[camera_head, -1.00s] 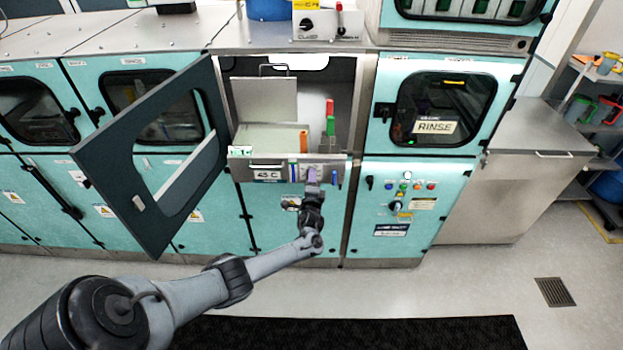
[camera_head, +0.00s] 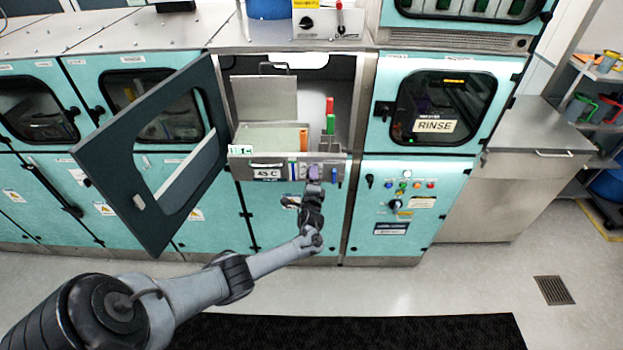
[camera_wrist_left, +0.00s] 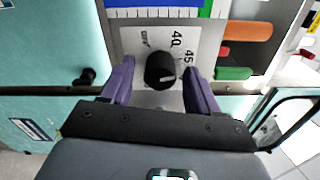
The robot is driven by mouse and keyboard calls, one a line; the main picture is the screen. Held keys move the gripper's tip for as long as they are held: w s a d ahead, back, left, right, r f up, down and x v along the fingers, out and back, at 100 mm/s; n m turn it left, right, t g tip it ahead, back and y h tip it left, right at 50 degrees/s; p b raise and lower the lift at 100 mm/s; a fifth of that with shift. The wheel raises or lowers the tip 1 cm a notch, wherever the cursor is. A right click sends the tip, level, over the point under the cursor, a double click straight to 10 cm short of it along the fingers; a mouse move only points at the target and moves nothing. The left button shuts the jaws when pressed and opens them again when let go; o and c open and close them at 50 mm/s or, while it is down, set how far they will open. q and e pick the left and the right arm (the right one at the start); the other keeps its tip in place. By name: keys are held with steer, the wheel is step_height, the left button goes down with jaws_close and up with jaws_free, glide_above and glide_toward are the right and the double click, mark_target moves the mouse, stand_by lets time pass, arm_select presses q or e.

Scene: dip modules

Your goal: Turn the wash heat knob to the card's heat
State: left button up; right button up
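The wash heat knob (camera_wrist_left: 160,70) is black and round with a pale line on its face. It sits on a white dial plate (camera_wrist_left: 130,42) where 40 and 45 can be read. My left gripper (camera_wrist_left: 160,68) is open, with one purple finger on each side of the knob and a visible gap on both sides. In the head view my left gripper (camera_head: 314,174) is at the front panel of the open wash bay and hides the knob. My right gripper is not in view.
The dark bay door (camera_head: 150,150) stands open to the left of my arm. The teal rinse cabinet (camera_head: 400,220) with its own knob and buttons is on the right. Orange and green handles (camera_wrist_left: 240,31) lie close beside the dial in the wrist view. The floor in front is clear.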

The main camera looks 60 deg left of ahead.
arm_select(q)
steer(key=p+v, duration=0.1)
steer(key=v, duration=0.9)
steer(key=shift+s+d, duration=0.25)
steer(key=shift+d, duration=0.1)
steer(key=shift+f, duration=0.1)
